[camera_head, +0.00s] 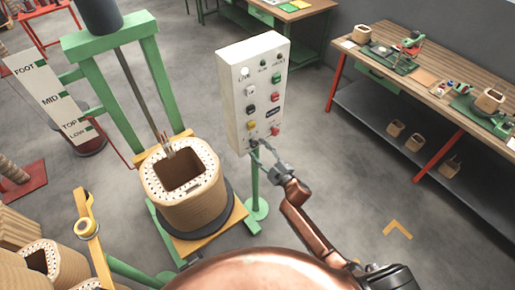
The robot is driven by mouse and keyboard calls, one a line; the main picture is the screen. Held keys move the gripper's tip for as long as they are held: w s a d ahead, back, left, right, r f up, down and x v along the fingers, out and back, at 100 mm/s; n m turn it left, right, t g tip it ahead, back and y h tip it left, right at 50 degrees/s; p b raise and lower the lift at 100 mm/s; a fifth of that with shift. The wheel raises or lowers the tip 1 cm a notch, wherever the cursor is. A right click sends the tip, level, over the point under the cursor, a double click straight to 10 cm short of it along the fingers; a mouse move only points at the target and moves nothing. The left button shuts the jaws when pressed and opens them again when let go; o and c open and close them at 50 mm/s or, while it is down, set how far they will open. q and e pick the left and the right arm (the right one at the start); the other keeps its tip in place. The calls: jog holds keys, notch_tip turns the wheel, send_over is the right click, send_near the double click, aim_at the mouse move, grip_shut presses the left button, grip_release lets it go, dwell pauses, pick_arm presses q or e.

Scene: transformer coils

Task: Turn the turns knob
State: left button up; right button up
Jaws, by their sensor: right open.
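A white control panel (243,100) stands on a green post in the middle of the view. Its face carries several coloured buttons and small knobs, with labels too small to read. I cannot tell for sure which one is the turns knob. My right gripper (262,150) is open at the lower edge of the panel face, its fingers pointing up and left towards a small dark part at the bottom left corner. Whether the fingers touch it is unclear. The gripper hides part of this corner. My left gripper is out of view.
Left of the panel, a wound coil (190,214) stands under a green frame (172,85) with a FOOT/MID/TOP scale (48,96). A workbench (430,75) stands at right. The floor between is clear except a yellow corner mark (397,229).

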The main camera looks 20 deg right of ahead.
jog(key=v, duration=1)
jog(key=shift+s, duration=0.2)
jog(key=shift+d, duration=0.1)
jog(key=s+d+f+m+g+h, duration=0.2)
jog(key=s+d+f, duration=0.1)
jog(key=f, duration=0.6)
jog(key=s+d+f+m+g+h, duration=0.1)
jog(key=s+d+f+m, duration=0.15)
jog(key=f, duration=0.75)
jog(key=s+d+f+m+g+h, duration=0.1)
jog(key=s+d+f+g+h, duration=0.15)
jog(key=f, duration=0.65)
jog(key=s+d+f+m+g, duration=0.3)
jog(key=s+f+g, duration=0.1)
jog(key=s+f, duration=1.35)
jog(key=s+f+m+g, duration=0.1)
jog(key=s+f, duration=0.3)
jog(key=s, duration=0.5)
jog(key=s+a+f+m+g, duration=0.1)
jog(key=s+f+g, duration=0.2)
jog(key=s, duration=0.7)
jog(key=s+f+m+g, duration=0.1)
jog(key=s+f+g, duration=0.1)
jog(key=s+f, duration=0.3)
jog(key=s+h, duration=0.1)
jog(key=s, duration=0.3)
jog(key=shift+s+a+f, duration=0.15)
jog(key=shift+s+f, duration=0.1)
